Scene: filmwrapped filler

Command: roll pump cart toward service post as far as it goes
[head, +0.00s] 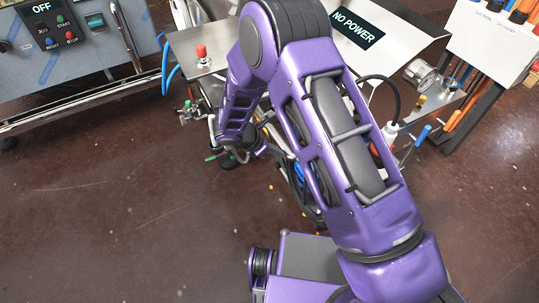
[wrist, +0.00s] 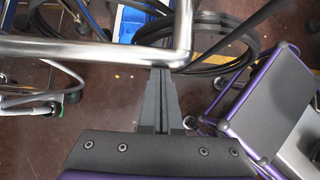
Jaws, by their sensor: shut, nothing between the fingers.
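The pump cart (head: 188,48) has a steel top, a red button and a sign reading NO POWER; its middle is hidden behind my purple arm in the head view. In the wrist view a bent steel tube (wrist: 90,48), seemingly the cart's handle, crosses just ahead of my gripper (wrist: 160,78). The gripper is shut and empty, its fingertips at or very close to the tube near its bend; I cannot tell if they touch. Black hoses and a blue part show beyond the tube. I cannot tell for certain which thing is the service post.
A grey machine (head: 70,45) with an OFF display, buttons and a lower metal rail stands at the upper left. A white box (head: 490,38) on dark legs, with coloured handles, stands at the upper right. The brown floor (head: 110,220) is clear at the lower left.

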